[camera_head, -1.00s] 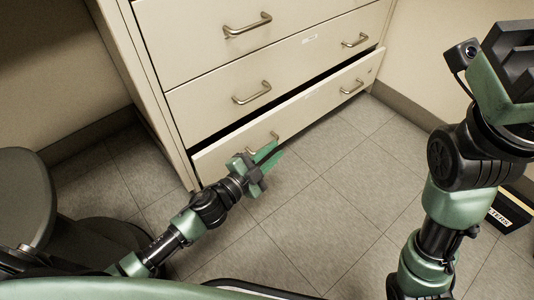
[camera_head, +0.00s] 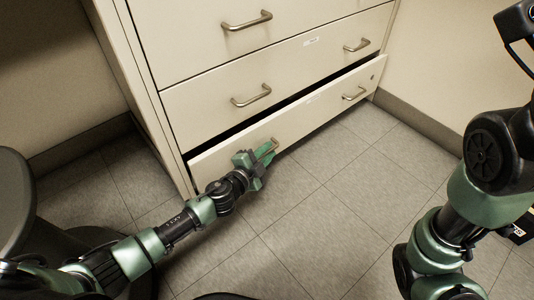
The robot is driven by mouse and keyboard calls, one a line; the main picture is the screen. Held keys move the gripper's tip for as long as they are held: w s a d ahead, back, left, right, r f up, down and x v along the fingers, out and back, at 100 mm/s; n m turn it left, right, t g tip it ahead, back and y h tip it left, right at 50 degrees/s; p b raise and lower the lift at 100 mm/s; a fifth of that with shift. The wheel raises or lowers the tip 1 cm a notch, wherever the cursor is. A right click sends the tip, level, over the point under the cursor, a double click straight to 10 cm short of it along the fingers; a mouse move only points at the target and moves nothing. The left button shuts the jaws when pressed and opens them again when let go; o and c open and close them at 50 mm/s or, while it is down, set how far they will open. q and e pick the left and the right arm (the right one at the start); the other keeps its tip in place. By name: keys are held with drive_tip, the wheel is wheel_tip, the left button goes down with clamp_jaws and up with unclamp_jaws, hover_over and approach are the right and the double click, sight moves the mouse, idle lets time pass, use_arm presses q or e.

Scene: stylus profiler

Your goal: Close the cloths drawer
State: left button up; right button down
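The bottom drawer (camera_head: 305,115) of the cream cabinet stands a little open, with a dark gap along its top edge. It has two metal handles, and the right one (camera_head: 354,94) is clear. My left gripper (camera_head: 268,152) is at the drawer's left handle (camera_head: 273,144), with its green fingers over or against it. Whether the fingers are closed on the handle cannot be seen.
The drawers above (camera_head: 275,85) look shut, with a small white label on the front. The tiled floor (camera_head: 320,215) before the cabinet is clear. A dark rounded seat (camera_head: 15,205) stands at the left. A dark box (camera_head: 518,232) lies partly behind my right arm.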

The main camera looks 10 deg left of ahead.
use_arm(q)
clamp_jaws()
idle(1.4)
